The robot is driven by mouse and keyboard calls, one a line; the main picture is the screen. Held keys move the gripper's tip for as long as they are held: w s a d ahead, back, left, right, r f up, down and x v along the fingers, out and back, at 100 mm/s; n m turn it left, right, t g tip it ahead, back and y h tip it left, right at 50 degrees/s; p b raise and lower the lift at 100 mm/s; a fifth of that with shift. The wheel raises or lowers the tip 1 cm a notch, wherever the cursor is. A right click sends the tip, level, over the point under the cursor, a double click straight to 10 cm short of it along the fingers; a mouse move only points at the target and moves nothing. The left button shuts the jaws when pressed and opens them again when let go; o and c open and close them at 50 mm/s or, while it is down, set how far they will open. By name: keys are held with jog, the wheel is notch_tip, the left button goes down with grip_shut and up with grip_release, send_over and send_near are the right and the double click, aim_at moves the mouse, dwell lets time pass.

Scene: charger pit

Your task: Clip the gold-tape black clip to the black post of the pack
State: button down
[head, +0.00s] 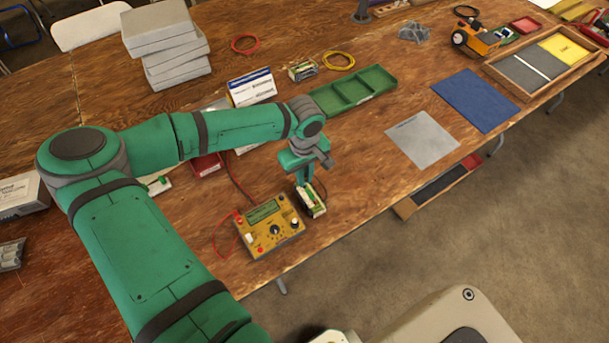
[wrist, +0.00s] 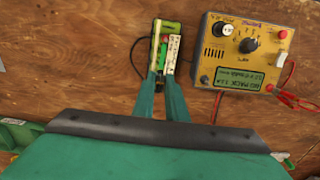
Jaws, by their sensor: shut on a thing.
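The pack (head: 313,202), a small box with green and pale faces, stands on the wooden table right of the yellow charger (head: 268,228). In the wrist view the pack (wrist: 158,42) lies just beyond my fingertips. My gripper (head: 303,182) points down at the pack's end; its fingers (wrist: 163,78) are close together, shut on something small. A thin black lead (wrist: 135,58) loops from beside the pack toward the fingers, so the held thing appears to be the black clip. The clip's gold tape and the black post are too small or hidden to make out.
Red leads (head: 222,232) lie by the charger, with a red clip (wrist: 292,99) at its side. A green tray (head: 352,90), a grey mat (head: 423,139) and a blue mat (head: 476,100) lie beyond. The table's front edge is close to the pack.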

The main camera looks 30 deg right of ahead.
jog(key=shift+f, duration=0.1)
dwell(0.7)
jog(key=c, duration=1.7)
grip_release()
jog(key=shift+o, duration=1.1)
jog(key=shift+r, duration=3.75)
